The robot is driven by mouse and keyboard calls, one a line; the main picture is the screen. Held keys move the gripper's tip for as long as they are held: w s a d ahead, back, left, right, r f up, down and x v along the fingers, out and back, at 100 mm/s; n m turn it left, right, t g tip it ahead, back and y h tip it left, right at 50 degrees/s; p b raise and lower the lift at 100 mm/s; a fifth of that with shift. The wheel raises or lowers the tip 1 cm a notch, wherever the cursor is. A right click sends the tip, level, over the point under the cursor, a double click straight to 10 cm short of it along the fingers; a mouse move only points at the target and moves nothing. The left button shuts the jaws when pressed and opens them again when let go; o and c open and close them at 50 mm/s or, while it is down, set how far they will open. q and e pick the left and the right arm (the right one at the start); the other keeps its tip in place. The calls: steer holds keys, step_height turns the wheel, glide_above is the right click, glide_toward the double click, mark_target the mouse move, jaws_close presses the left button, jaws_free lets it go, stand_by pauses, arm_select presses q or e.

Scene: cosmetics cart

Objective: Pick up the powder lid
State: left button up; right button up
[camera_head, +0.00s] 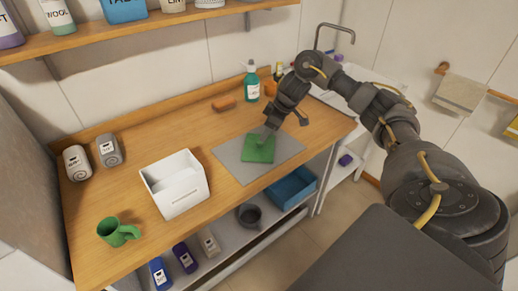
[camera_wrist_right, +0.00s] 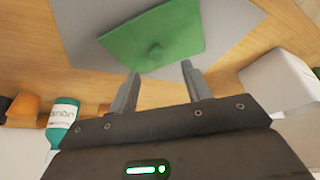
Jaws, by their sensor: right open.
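The powder lid looks like a green square plate (camera_head: 258,150) with a small round knob. It lies flat on a grey mat (camera_head: 228,157) on the wooden counter. In the right wrist view the green lid (camera_wrist_right: 180,28) and its knob are just ahead of the fingertips. My right gripper (camera_head: 268,133) is above the lid's far edge. In the right wrist view the gripper (camera_wrist_right: 160,76) is open, its two fingers apart with nothing between them. Whether the fingertips touch the lid I cannot tell. My left gripper is not in view.
A blue bin (camera_head: 292,188) is on the lower shelf.

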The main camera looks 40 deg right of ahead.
mark_target(260, 142)
steer(key=shift+w+a+f, duration=0.1)
steer(key=shift+w+f, duration=0.15)
steer(key=shift+f, duration=0.6)
steer(key=p+x, duration=0.1)
steer(key=x, duration=0.3)
steer(key=shift+w+f, duration=0.25)
steer(key=shift+c, duration=0.8)
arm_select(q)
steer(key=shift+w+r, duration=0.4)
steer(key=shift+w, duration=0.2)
arm_select(e)
steer(key=c, duration=0.9)
